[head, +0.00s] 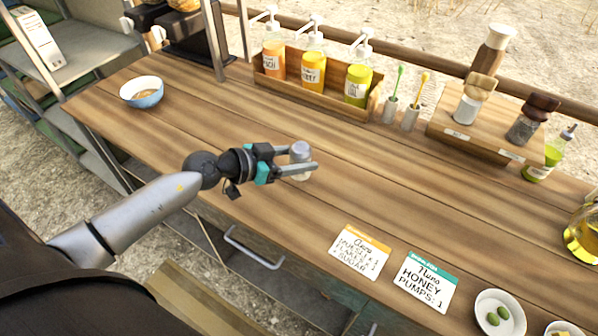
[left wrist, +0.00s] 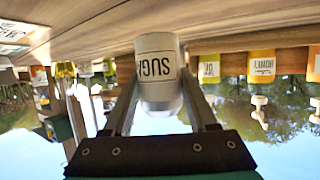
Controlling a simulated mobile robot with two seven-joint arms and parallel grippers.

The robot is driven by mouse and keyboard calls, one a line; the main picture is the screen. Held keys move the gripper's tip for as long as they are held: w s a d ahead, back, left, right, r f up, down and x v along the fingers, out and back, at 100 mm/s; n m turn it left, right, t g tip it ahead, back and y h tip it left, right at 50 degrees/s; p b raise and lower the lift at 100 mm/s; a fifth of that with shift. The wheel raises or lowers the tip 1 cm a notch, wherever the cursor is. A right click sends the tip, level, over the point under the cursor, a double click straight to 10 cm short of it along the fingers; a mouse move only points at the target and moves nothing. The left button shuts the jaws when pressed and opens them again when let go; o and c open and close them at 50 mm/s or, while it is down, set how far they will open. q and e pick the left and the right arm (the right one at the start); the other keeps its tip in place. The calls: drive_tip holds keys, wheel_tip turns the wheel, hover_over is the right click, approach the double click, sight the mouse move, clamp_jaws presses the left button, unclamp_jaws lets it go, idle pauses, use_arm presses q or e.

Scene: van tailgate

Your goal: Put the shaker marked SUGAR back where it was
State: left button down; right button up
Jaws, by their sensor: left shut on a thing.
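The shaker marked SUGAR (head: 300,152) is a small clear shaker with a grey top, over the middle of the wooden counter. My left gripper (head: 302,166) is shut on it, one finger on each side. In the left wrist view, which is upside down, the SUGAR shaker (left wrist: 157,72) sits between both fingers with its label facing the camera. It looks upright, its base close to the counter; I cannot tell if it touches. My right gripper is not in view.
A wooden stand (head: 440,128) with label plates holds other shakers and mills at the right back. A pump-bottle box (head: 330,100) stands at the back. A blue bowl (head: 142,92) is at the left. Two order cards (head: 359,252) (head: 427,282) lie in front. The counter around the gripper is clear.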

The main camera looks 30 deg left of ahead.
use_arm(q)
wheel_tip(320, 180, down, 4)
drive_tip(key=shift+r+b, duration=0.1)
drive_tip(key=shift+b, duration=1.15)
drive_tip(key=shift+r, duration=0.1)
drive_tip(key=shift+c, duration=1)
unclamp_jaws()
drive_tip(key=shift+f, duration=0.2)
